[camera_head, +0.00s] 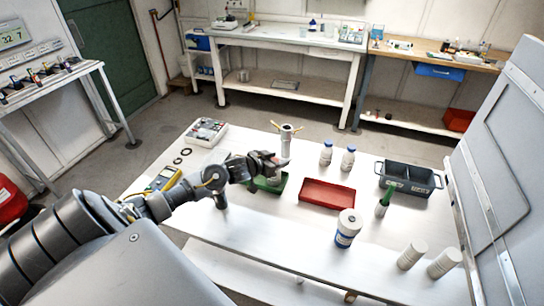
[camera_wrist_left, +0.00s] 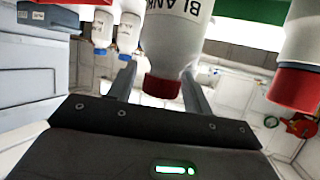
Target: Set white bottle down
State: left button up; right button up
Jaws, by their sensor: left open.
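A white bottle (camera_wrist_left: 178,45) marked BLANK, with a dark red cap (camera_wrist_left: 162,86), appears cap-down in the left wrist view, between the fingers of my left gripper (camera_wrist_left: 160,88). The gripper is open, one finger on each side of the bottle. The bottle's base is cut off by the frame, so I cannot tell what it rests on. In the head view my left gripper (camera_head: 268,165) is over the green tray (camera_head: 268,186) and hides most of the bottle. My right gripper is not in view.
A second red-capped white bottle (camera_wrist_left: 303,55) is close by in the wrist view. Bare table lies in front.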

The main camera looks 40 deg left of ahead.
pick_arm(q)
jog(key=shift+s+r, duration=0.15)
jog(key=shift+s, duration=0.15)
jog(key=b+v, duration=0.1)
jog(key=v, duration=1)
jog(key=shift+s+r+b, duration=0.15)
jog(key=shift+s+b, duration=0.05)
jog(key=shift+b, duration=0.1)
jog(key=shift+a, duration=0.1)
